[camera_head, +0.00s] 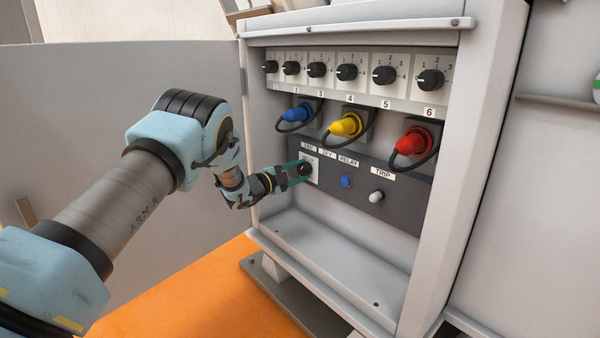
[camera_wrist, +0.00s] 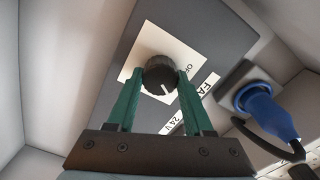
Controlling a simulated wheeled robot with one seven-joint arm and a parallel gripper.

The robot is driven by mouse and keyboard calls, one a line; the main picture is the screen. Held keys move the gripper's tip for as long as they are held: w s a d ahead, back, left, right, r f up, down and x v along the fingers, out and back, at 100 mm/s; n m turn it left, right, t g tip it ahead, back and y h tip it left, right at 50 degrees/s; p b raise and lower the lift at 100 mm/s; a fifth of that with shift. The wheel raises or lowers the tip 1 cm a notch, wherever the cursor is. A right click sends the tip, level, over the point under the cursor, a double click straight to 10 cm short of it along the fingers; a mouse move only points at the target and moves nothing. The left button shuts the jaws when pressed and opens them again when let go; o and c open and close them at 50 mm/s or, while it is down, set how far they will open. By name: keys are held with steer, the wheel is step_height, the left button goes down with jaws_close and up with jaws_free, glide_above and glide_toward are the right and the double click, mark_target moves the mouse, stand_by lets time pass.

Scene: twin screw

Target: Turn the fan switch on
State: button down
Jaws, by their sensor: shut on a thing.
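The fan switch is a black round knob (camera_wrist: 159,74) with a white pointer line, on a pale plate marked "OFF" and beside a label starting "FA". In the wrist view its pointer aims down and slightly right, away from the visible "OFF" mark. In the head view the knob (camera_head: 305,168) sits at the left of the dark lower panel. My gripper (camera_wrist: 158,82) has its two green fingers closed on either side of the knob. In the head view my gripper (camera_head: 300,172) reaches it from the left. The second position's marking is hidden.
A blue plug (camera_head: 296,114), yellow plug (camera_head: 345,125) and red plug (camera_head: 411,142) with black cables hang above the panel. A blue button (camera_head: 346,182) and a white knob (camera_head: 376,196) lie to the right. The cabinet door (camera_head: 120,110) stands open at left.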

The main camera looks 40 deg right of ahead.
steer(key=shift+f, duration=0.1)
steer(key=shift+c, duration=1.5)
jaws_free()
steer(key=a+p, duration=0.3)
steer(key=a, duration=0.7)
steer(key=shift+w+a+p, duration=0.3)
steer(key=shift+a+p, duration=0.05)
steer(key=shift+a, duration=0.05)
